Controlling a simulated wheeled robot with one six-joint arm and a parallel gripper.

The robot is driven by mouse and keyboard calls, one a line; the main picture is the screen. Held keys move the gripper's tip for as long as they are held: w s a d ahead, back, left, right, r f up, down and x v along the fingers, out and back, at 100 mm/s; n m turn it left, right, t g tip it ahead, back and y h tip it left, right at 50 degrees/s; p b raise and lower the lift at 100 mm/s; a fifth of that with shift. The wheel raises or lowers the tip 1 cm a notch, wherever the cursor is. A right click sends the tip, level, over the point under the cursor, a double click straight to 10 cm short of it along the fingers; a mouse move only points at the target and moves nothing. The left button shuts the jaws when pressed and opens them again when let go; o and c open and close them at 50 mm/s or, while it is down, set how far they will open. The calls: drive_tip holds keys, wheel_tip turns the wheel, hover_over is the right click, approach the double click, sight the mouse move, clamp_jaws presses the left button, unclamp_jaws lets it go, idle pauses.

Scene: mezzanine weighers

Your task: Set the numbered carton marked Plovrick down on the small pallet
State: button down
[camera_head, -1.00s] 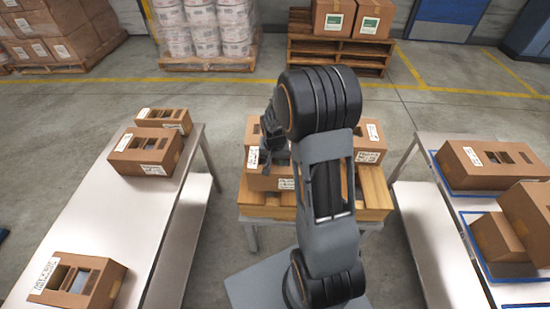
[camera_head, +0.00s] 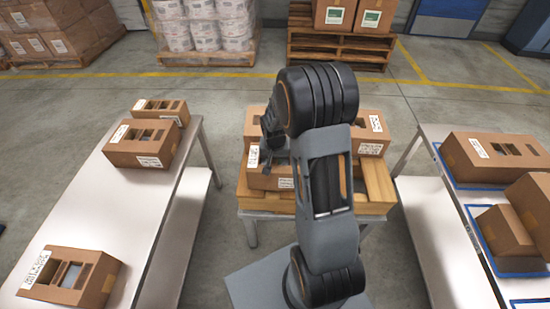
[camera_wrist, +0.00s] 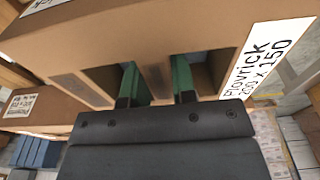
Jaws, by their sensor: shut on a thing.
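The carton marked Plovrick (camera_wrist: 120,40) fills the upper part of the wrist view, with its label (camera_wrist: 265,55) at the right end. My gripper (camera_wrist: 157,85) has its two green fingers in two openings of its top and is shut on the strip between them. In the head view the held carton (camera_head: 268,180) is at the front left of the small pallet (camera_head: 280,205), partly hidden by my arm. My gripper (camera_head: 270,155) is mostly hidden there. I cannot tell whether the carton touches the pallet.
Other cartons stand behind and right of it, one at the right (camera_head: 370,140). The left table (camera_head: 110,210) holds several cartons. The right table (camera_head: 445,215) has cartons on blue-edged places (camera_head: 470,205). Loaded pallets stand at the back.

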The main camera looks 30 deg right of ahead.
drive_tip(key=shift+f, duration=0.25)
idle(0.3)
drive_tip(key=c, duration=0.8)
unclamp_jaws()
drive_tip(key=shift+c, duration=0.2)
drive_tip(key=shift+r, duration=0.1)
